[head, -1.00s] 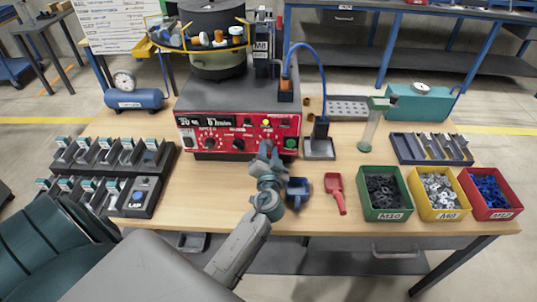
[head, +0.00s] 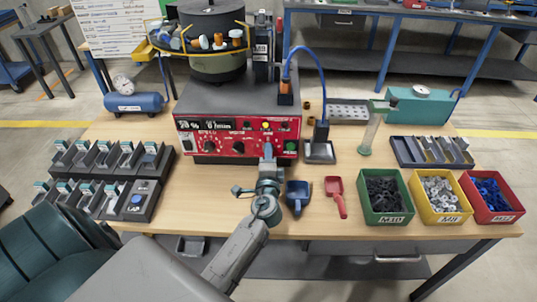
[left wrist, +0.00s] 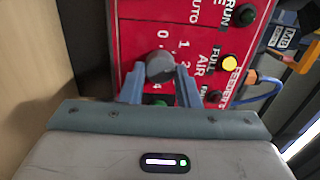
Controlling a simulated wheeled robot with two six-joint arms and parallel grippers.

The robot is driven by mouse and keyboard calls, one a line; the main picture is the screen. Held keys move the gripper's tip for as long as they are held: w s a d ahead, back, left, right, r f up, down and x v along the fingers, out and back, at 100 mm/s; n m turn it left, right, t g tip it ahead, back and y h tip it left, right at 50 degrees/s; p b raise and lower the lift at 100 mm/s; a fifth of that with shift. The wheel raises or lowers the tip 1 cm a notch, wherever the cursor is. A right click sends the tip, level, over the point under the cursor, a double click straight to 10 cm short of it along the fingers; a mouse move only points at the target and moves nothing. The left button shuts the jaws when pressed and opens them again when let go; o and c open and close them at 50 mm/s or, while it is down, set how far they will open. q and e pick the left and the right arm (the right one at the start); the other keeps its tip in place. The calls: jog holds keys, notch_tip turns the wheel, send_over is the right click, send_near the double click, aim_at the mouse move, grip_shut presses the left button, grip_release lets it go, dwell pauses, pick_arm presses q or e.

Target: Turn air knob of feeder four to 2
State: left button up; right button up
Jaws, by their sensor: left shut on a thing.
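The feeder's red control panel (head: 220,138) faces me below the bowl; it also fills the top of the left wrist view (left wrist: 145,12). In that view my left gripper (left wrist: 161,82) has its two fingers on either side of the dark round air knob (left wrist: 160,66), shut on it. The word AIR and scale digits including 0, 1 and 2 show around the knob. The knob's pointer cannot be made out. In the head view my left gripper (head: 268,153) reaches the panel's right part and hides the knob. My right gripper is not in view.
A blue scoop (head: 297,193) and a red scoop (head: 336,190) lie on the table right of my left arm. Green (head: 386,215), yellow (head: 441,213) and red bins of parts stand farther right. Dark part trays (head: 115,163) stand at the left.

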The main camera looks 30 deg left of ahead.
pick_arm(q)
jog(key=shift+f+m+p, duration=0.1)
jog(key=shift+m+p, duration=0.2)
jog(key=shift+m, duration=1.4)
jog(key=o, duration=1)
